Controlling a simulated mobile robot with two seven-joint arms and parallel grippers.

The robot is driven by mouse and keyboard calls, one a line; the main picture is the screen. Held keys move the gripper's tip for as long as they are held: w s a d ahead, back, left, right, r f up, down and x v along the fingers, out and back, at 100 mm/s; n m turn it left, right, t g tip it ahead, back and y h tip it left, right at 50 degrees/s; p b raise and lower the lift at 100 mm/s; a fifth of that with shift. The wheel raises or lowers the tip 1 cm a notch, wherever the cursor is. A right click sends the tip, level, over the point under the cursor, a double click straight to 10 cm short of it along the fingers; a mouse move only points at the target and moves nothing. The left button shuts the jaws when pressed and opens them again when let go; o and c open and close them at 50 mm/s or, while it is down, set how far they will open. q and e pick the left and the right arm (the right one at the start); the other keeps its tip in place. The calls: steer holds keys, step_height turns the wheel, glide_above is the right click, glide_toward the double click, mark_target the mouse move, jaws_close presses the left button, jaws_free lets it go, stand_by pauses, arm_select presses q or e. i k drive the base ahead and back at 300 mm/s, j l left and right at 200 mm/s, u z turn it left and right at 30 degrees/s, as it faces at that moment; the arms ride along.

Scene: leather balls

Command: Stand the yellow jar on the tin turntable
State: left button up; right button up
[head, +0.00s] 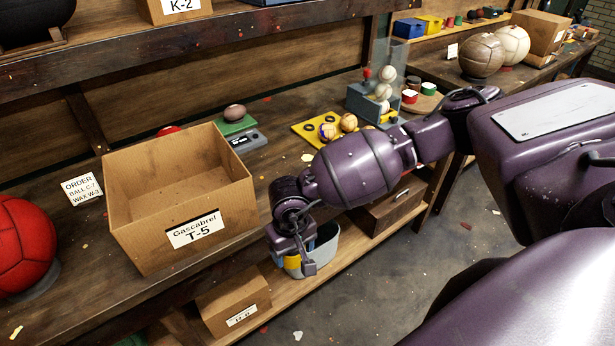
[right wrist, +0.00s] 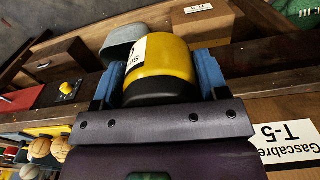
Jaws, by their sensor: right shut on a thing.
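My right gripper (head: 297,262) is low at the front edge of the bench, beside the open carton marked T-5. It is shut on the yellow jar (right wrist: 165,58), which has a black end and a white label. In the right wrist view its blue fingers (right wrist: 158,78) lie on both sides of the jar. In the head view only a bit of the jar (head: 291,262) shows. The tin turntable (head: 427,105) looks like the round wooden disc further along the bench; red-and-white and green tins stand on it. My left gripper is not in view.
A grey tub (head: 327,248) is close behind the jar; I cannot tell whether they touch. The T-5 carton (head: 150,225) stands left of my gripper. A yellow tray (head: 308,131) with balls and a grey-blue ball holder (head: 368,103) lie between gripper and turntable.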

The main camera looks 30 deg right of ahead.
mark_target(425, 101)
steer(key=l+u, duration=0.15)
steer(key=u, duration=0.15)
steer(key=l+u, duration=0.35)
steer(key=l, duration=0.25)
steer(key=k+l+u, duration=0.15)
steer(key=l, duration=0.2)
steer(key=k+l+u, duration=0.1)
steer(key=l, duration=0.25)
steer(key=k+l+u, duration=0.1)
steer(key=l, duration=0.25)
steer(key=k+l, duration=0.15)
steer(key=l, duration=0.3)
steer(key=k+l, duration=0.15)
steer(key=l, duration=0.3)
steer(key=k+l, duration=0.15)
steer(key=l, duration=0.3)
steer(key=k+l+u, duration=0.1)
steer(key=l, duration=0.35)
steer(key=k+l, duration=0.25)
steer(key=l, duration=0.2)
steer(key=k+l, duration=0.15)
steer(key=l, duration=0.25)
steer(key=k+l, duration=0.15)
steer(key=l, duration=0.3)
steer(key=k+l+u, duration=0.1)
steer(key=l, duration=0.35)
steer(key=k, duration=0.1)
